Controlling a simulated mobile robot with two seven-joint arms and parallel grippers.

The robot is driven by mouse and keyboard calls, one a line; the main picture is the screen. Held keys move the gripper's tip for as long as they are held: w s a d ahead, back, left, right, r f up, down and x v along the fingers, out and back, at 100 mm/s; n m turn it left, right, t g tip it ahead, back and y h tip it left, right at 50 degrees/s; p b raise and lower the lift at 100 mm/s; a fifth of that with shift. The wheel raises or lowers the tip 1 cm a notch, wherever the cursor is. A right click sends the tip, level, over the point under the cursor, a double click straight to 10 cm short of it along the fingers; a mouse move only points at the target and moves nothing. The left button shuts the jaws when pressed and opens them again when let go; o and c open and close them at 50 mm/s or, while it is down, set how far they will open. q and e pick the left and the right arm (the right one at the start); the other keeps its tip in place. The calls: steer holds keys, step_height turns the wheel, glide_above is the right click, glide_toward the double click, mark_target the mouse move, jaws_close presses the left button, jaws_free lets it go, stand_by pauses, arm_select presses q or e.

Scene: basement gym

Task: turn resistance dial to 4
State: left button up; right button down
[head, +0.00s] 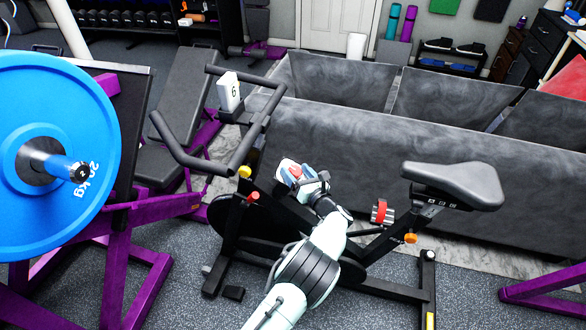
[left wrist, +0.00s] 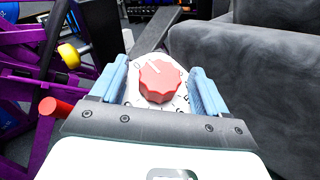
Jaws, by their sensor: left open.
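The resistance dial (left wrist: 160,80) is a red scalloped knob on a white plate with dark marks, between my left gripper's fingers in the left wrist view. A pale line on the knob points toward the upper left; I cannot read the number there. The exercise bike's white display (head: 229,92) shows a 6. My left gripper (head: 297,172) is at the dial on the bike's frame. Its light-blue fingers, also in the left wrist view (left wrist: 159,92), are open on both sides of the knob, with gaps. In the head view the gripper partly hides the dial. My right gripper is not in view.
The bike's handlebar (head: 215,155) rises left of my left gripper, and its saddle (head: 455,185) is at the right. A grey sofa (head: 400,150) stands close behind the bike. A purple rack with a blue weight plate (head: 95,130) fills the left.

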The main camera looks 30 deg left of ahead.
mark_target(294, 167)
arm_select(q)
steer(key=shift+x, duration=1.45)
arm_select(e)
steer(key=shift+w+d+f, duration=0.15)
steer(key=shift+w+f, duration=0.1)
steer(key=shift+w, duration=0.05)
arm_select(q)
steer(key=c, duration=1)
steer(key=shift+o, duration=0.3)
steer(key=shift+r+m+t+h, duration=0.15)
steer(key=shift+m+t+h, duration=0.45)
steer(key=shift+m+t, duration=0.15)
steer(key=shift+m+t+h, duration=0.35)
steer(key=shift+m+h, duration=0.15)
steer(key=shift+m, duration=0.05)
steer(key=shift+w+m+t+h, duration=0.1)
steer(key=shift+m+t+h, duration=0.3)
steer(key=shift+m+h, duration=0.1)
steer(key=shift+w+d+f+m+t+h+b, duration=0.1)
steer(key=shift+f+m+t+h+b, duration=0.25)
steer(key=shift+m+h, duration=0.25)
steer(key=shift+d+r+m+h, duration=0.1)
steer(key=shift+r+m+h, duration=0.05)
steer(key=shift+m+h, duration=0.15)
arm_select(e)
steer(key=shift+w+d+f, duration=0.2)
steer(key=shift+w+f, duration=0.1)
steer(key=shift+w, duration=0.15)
